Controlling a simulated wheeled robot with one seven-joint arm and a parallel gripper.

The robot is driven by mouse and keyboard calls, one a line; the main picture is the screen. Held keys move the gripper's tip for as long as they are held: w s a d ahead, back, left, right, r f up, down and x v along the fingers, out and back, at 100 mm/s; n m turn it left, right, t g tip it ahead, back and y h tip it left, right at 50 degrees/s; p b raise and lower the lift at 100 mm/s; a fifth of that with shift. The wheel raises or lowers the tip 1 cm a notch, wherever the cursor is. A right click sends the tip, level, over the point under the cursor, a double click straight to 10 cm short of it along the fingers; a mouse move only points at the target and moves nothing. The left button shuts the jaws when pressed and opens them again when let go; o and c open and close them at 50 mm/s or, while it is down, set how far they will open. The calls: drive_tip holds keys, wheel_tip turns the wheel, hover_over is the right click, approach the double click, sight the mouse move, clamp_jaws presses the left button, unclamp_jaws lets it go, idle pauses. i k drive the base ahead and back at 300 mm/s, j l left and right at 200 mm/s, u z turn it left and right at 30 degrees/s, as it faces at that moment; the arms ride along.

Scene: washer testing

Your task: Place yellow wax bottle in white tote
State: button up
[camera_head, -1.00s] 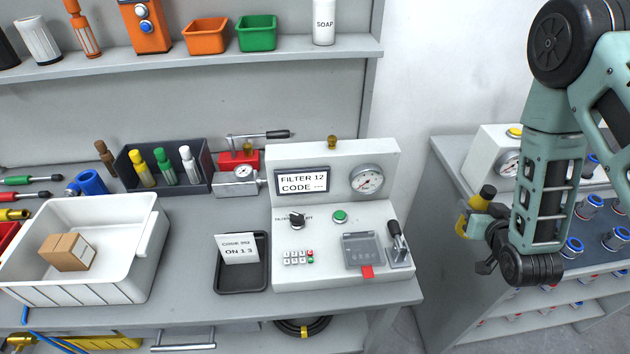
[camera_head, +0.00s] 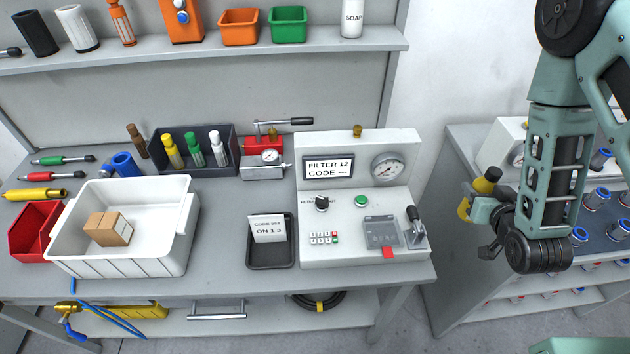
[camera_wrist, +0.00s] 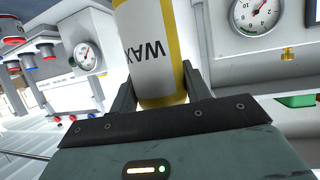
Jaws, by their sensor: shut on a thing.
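The yellow wax bottle (camera_head: 465,207) with a dark cap is held by my gripper (camera_head: 479,212) at the right, in the air in front of the second bench. In the wrist view the bottle (camera_wrist: 150,50) shows a white label reading "WAX" upside down, between the two dark fingers of my gripper (camera_wrist: 160,90). The white tote (camera_head: 128,263) stands on the workbench at the left, well apart from my gripper. A small brown cardboard box (camera_head: 108,228) lies inside it, with bare floor around the box.
Between them on the workbench are a test console (camera_head: 350,245) and a black tray (camera_head: 270,255) with a card. A dark rack of small bottles (camera_head: 210,172) stands behind. A red bin (camera_head: 38,228) is left of the tote. A shelf (camera_head: 330,43) runs above.

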sight(167, 236)
drive_tip(key=k+j+u, duration=0.1)
drive_tip(key=j+u, duration=0.15)
drive_tip(key=j, duration=0.35)
drive_tip(key=j+u, duration=0.25)
drive_tip(key=j, duration=0.3)
drive_tip(key=j+u, duration=0.3)
drive_tip(key=j, duration=0.3)
drive_tip(key=i+j+u, duration=0.1)
drive_tip(key=j+u, duration=0.15)
drive_tip(key=j, duration=0.3)
drive_tip(key=i+j+u, duration=0.25)
drive_tip(key=j, duration=0.35)
drive_tip(key=k, duration=0.1)
